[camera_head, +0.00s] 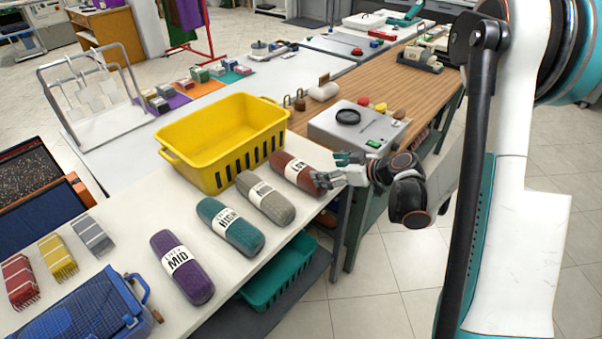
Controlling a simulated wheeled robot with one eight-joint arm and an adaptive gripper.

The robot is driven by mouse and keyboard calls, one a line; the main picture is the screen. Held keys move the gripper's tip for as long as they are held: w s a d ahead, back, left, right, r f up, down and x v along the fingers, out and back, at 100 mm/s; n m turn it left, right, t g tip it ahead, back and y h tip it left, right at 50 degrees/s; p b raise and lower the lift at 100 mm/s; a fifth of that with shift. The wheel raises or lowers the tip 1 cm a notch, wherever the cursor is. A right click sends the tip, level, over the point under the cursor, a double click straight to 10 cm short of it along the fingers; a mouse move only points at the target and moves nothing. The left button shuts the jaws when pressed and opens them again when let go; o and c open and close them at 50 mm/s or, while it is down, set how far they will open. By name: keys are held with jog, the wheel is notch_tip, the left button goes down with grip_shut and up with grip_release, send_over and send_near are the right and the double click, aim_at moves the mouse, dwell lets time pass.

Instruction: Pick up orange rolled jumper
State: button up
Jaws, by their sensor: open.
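A rust-red rolled jumper (294,172) with a white label band lies on the white table, at the right end of a row of rolls. It is the roll closest to orange in view. My gripper (334,170) is open at the roll's right end, close to the table edge. One finger overlaps the roll's end in the picture; I cannot tell whether it touches. Nothing shows between the fingers.
Beside it lie a grey roll (257,188), a teal roll (218,216) and a purple roll (172,253). A yellow basket (191,158) stands behind them. A grey device (340,131) stands right, on the wooden counter. A teal crate (262,290) sits below.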

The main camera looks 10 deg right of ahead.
aim_at(301, 170)
jog(key=b+x, duration=0.1)
jog(key=x, duration=0.6)
jog(key=b+x, duration=0.1)
jog(key=x, duration=0.1)
jog(key=b+x, duration=0.1)
jog(key=x, duration=0.2)
jog(key=shift+s+a+f, duration=0.2)
jog(key=shift+a+f, duration=0.05)
jog(key=c, duration=1.5)
jog(key=shift+r, duration=0.1)
